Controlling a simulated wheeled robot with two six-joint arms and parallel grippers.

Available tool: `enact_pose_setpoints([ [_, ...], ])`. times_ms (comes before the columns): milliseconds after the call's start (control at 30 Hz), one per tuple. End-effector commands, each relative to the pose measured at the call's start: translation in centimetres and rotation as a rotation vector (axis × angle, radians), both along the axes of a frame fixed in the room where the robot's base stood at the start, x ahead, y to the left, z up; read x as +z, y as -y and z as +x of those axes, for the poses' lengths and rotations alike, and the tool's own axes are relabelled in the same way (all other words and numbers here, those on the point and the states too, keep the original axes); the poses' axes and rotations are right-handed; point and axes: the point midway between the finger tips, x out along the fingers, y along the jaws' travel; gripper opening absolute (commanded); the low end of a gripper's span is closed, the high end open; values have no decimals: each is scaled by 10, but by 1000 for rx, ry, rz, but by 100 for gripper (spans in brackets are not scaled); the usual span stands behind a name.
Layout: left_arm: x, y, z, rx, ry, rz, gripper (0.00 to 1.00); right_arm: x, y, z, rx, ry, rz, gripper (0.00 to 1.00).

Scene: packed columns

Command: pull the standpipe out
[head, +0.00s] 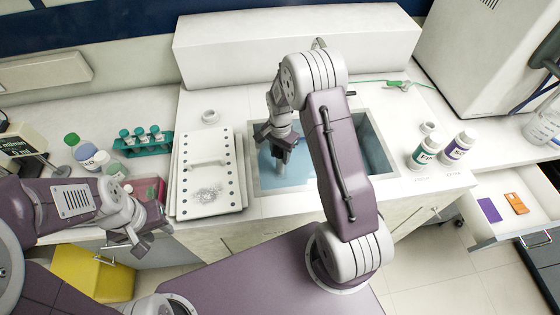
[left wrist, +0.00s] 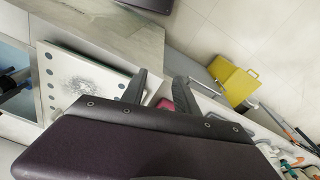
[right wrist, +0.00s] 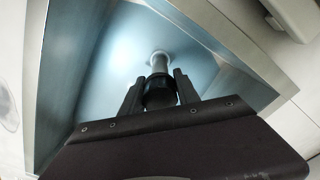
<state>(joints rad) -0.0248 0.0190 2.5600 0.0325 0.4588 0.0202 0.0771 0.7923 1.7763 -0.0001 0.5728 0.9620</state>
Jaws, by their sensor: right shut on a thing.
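The standpipe (right wrist: 159,92) has a black collar and a pale grey tube. It stands in the basin of the sink (head: 372,150), its lower end at a pale ring on the basin floor. My right gripper (right wrist: 159,88) is shut on the black collar, with one finger on each side. In the head view my right gripper (head: 279,140) reaches down into the sink and hides most of the pipe. My left gripper (head: 140,243) is away from the sink, in front of the left counter. Its fingers are apart and empty in the left wrist view (left wrist: 160,88).
A white perforated panel (head: 208,172) lies left of the sink. A teal tube rack (head: 145,147) and bottles stand further left. Two labelled bottles (head: 424,152) stand right of the sink, near an open drawer (head: 512,204). A yellow bin (head: 92,272) is below the left counter.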

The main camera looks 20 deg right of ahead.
Motion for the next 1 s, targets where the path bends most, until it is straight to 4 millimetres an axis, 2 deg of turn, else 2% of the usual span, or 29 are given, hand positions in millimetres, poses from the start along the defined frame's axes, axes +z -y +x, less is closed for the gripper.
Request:
enact_pose_setpoints([
  [533, 8, 0, 0, 0, 0, 0, 36, 8, 0, 0, 0, 0, 0, 0],
  [1000, 34, 0, 0, 0, 0, 0, 36, 38, 0, 0, 0, 0, 0, 0],
])
